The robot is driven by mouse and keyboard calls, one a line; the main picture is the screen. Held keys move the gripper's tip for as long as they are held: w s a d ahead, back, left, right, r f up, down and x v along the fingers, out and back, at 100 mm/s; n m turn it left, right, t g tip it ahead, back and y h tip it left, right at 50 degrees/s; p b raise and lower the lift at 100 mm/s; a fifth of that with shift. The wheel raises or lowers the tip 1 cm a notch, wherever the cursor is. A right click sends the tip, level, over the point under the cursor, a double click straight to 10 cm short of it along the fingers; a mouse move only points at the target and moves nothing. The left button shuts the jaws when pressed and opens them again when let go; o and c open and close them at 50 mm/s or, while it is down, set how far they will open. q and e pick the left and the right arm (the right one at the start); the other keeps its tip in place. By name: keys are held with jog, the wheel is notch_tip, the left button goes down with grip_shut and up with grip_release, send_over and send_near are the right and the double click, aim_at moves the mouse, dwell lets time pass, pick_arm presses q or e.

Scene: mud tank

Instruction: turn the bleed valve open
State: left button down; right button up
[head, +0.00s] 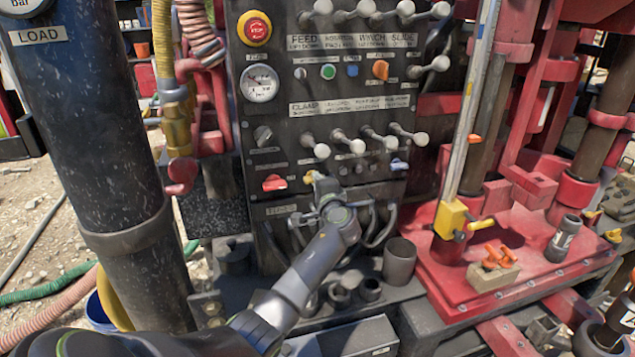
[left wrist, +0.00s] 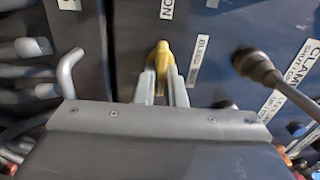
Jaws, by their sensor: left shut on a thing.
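The bleed valve has a small yellow handle (left wrist: 163,55), beside a white label reading BLEED (left wrist: 198,61) in the left wrist view. My left gripper (left wrist: 162,78) is shut on this handle, with one finger on each side of it. In the head view the yellow handle (head: 309,177) shows just at the tip of my left gripper (head: 319,186), low on the dark control panel. My own gripper and wrist hide part of the panel there. My right gripper is in neither view.
A red knob (head: 274,183) sits close left of the handle. A row of levers with pale round knobs (head: 357,146) stands out above it. Hoses (head: 380,228) loop below, near a dark open cup (head: 399,262). A thick black cylinder (head: 95,130) stands at the left.

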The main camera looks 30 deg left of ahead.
pick_arm(q)
jog(key=shift+f, duration=0.1)
jog(key=c, duration=1.5)
grip_release()
jog(key=shift+s+d, duration=0.1)
jog(key=b+v, duration=0.4)
jog(key=v, duration=1.3)
jog(key=shift+s, duration=0.1)
